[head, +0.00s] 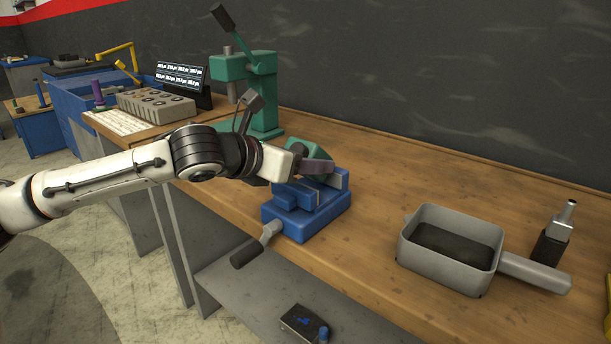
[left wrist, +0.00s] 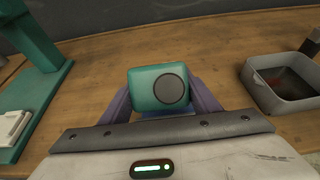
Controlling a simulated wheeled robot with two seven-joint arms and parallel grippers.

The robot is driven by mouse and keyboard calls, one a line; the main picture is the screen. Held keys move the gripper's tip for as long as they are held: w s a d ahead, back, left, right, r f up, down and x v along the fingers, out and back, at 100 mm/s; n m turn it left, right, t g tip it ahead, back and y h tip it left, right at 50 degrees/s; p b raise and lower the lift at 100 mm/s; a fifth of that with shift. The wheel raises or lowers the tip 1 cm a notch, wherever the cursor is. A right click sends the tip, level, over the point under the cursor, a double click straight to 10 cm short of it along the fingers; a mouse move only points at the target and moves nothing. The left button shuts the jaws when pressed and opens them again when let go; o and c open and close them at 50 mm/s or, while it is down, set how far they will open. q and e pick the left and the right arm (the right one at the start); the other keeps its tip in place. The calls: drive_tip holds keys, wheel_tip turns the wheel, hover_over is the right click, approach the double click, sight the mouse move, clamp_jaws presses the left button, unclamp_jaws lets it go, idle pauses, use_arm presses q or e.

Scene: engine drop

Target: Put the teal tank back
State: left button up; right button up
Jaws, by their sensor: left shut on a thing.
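The teal tank (left wrist: 150,88) has a dark round cap or port on its near face in the left wrist view. In the head view the tank (head: 309,152) shows partly behind my left gripper (head: 318,167), above the blue vise (head: 300,212). My left gripper is shut on the tank, with its purple-grey fingers (left wrist: 158,97) at either side of it. I cannot tell whether the tank touches the vise jaws. My right gripper is in neither view.
A grey open tray (head: 450,249) with a handle and a dark bottom stands right of the vise. A small metal tool (head: 554,235) is behind its handle. Bare tabletop lies behind the tray.

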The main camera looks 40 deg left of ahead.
sight(305, 176)
use_arm(q)
drive_tip(key=shift+f, duration=0.95)
drive_tip(key=o, duration=1.3)
drive_tip(key=shift+f, duration=0.1)
drive_tip(key=shift+o, duration=0.2)
drive_tip(key=shift+f+b, duration=0.2)
drive_tip(key=shift+b, duration=0.3)
drive_tip(key=shift+f+b, duration=0.25)
drive_tip(key=shift+b, duration=0.35)
drive_tip(key=v, duration=0.6)
drive_tip(key=p+v, duration=0.1)
drive_tip(key=v, duration=0.2)
drive_tip(key=shift+w+a+r, duration=0.15)
drive_tip(key=shift+r, duration=0.25)
drive_tip(key=shift+v, duration=0.75)
drive_tip(key=shift+f, duration=0.1)
